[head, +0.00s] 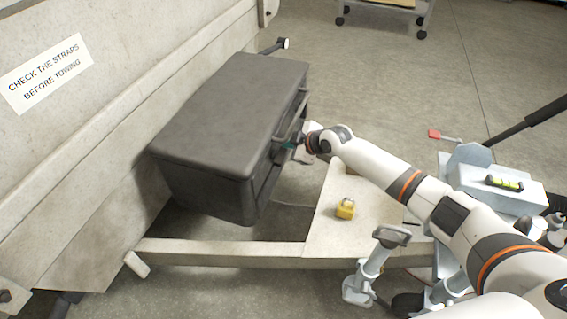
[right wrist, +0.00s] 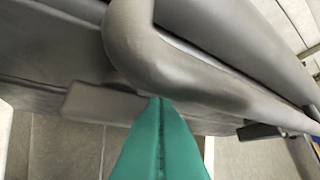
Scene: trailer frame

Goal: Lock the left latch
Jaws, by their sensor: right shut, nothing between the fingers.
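A dark grey toolbox (head: 225,110) with its lid down sits on the trailer frame in the head view. My right gripper (head: 288,146) is at the toolbox's front face, beside the handle. In the right wrist view its teal fingers (right wrist: 160,130) are shut together and empty. Their tips are close under the thick curved handle (right wrist: 205,80); I cannot tell if they touch it. One flat latch tab (right wrist: 105,103) lies left of the fingertips and another tab (right wrist: 262,131) lies to the right. Whether either is locked I cannot tell. My left gripper is out of view.
A yellow padlock (head: 345,208) lies on the pale frame plate (head: 325,235) right of the toolbox. The trailer wall (head: 90,140) rises close behind the box. A jack stand (head: 368,270) and a spirit level (head: 504,184) are near my right arm. Open floor lies beyond.

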